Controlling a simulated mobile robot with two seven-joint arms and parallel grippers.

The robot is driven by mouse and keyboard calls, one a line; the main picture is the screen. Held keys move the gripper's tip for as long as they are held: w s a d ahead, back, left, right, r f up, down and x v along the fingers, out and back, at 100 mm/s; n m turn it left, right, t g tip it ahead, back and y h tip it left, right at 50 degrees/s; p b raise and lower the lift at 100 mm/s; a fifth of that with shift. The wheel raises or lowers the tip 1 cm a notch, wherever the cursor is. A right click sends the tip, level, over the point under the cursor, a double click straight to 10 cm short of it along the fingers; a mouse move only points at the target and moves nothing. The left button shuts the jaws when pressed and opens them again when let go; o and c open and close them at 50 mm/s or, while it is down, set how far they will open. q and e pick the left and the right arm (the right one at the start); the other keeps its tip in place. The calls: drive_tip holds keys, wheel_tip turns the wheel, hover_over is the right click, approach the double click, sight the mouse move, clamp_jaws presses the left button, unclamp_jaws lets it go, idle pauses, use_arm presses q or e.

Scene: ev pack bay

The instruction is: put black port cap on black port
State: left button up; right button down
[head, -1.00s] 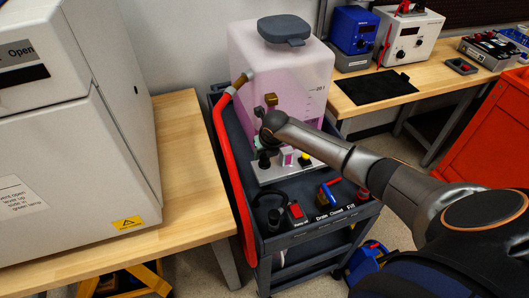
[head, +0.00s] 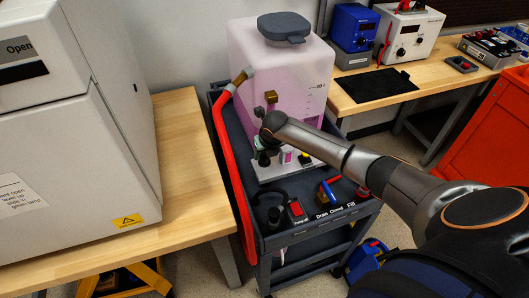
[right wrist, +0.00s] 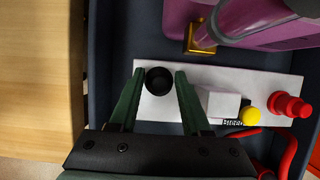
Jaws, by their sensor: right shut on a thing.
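The black port cap (right wrist: 159,80) shows as a dark round piece between the fingers of my right gripper (right wrist: 159,84), which is shut on it. In the right wrist view it is above the left end of a pale plate (right wrist: 152,108). In the head view my right gripper (head: 266,146) is in front of the pink tank, with a black piece (head: 264,160) just below it. I cannot tell whether that piece is the cap or the black port. The port is not clearly seen; cap and gripper may hide it. My left gripper is not in view.
The plate also carries a white block (right wrist: 218,102), a yellow cap (right wrist: 249,116) and a red stepped fitting (right wrist: 291,105). The pink tank (head: 300,80) stands behind on a dark cart (head: 330,212). A red hose (head: 232,165) runs down the cart's left side. A wooden bench (head: 185,170) is left.

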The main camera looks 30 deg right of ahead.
drive_tip(key=shift+c, duration=1.4)
unclamp_jaws()
drive_tip(key=p+v, duration=0.1)
drive_tip(key=v, duration=1.1)
drive_tip(key=shift+s+r, duration=0.15)
drive_tip(key=shift+r, duration=0.05)
